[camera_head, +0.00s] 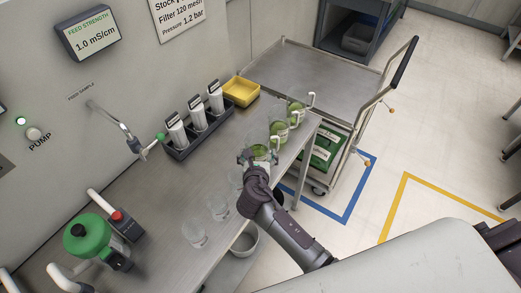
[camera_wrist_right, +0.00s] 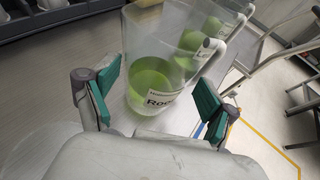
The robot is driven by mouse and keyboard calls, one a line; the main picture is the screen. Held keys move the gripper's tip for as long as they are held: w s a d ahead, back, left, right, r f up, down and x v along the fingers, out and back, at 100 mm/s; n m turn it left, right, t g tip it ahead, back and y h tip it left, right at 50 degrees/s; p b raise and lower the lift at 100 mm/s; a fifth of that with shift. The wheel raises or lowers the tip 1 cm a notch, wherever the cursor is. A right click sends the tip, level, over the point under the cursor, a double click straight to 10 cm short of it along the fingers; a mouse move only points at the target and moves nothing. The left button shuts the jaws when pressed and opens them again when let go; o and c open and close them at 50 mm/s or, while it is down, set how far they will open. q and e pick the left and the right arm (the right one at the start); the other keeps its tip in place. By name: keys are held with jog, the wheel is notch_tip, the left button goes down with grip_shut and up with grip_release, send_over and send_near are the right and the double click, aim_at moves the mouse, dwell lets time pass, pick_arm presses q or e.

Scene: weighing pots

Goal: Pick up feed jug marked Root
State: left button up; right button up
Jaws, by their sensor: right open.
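The feed jug marked Root (camera_wrist_right: 158,40) is a clear jug with green liquid in the bottom and a white handle on its right. Its label shows "Roo", and the rest is hidden. In the right wrist view my right gripper (camera_wrist_right: 160,92) is open, with its green pads on either side of the jug, apart from it. In the head view the jug (camera_head: 261,153) stands on the steel bench, partly hidden by my right gripper (camera_head: 257,158). My left gripper is not in view.
Two more jugs with green liquid (camera_head: 279,130) (camera_head: 296,112) stand behind it in a row. Several clear empty cups (camera_head: 218,207) stand nearer along the bench edge. A dark rack (camera_head: 201,132) of white-labelled bottles, a yellow tray (camera_head: 241,91) and a trolley (camera_head: 320,80) are beyond.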

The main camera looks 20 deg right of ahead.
aim_at(260, 135)
jog(key=x, duration=0.4)
jog(key=shift+w, duration=0.2)
jog(key=shift+r, duration=0.1)
jog(key=c, duration=1.1)
jog(key=shift+r, duration=0.15)
jog(key=shift+c, duration=0.2)
jog(key=shift+r, duration=1.2)
jog(key=shift+s+d+r+p, duration=0.1)
jog(key=shift+d+r+p, duration=0.1)
jog(key=shift+r, duration=0.2)
jog(key=shift+s+d+r+p, duration=0.1)
jog(key=shift+s+r+p, duration=0.05)
jog(key=shift+r, duration=0.3)
jog(key=s+d+r, duration=0.6)
jog(key=s, duration=0.2)
jog(key=shift+s+d+r, duration=0.25)
jog(key=shift+s+d, duration=0.05)
jog(key=shift+d, duration=0.05)
jog(key=shift+r, duration=0.1)
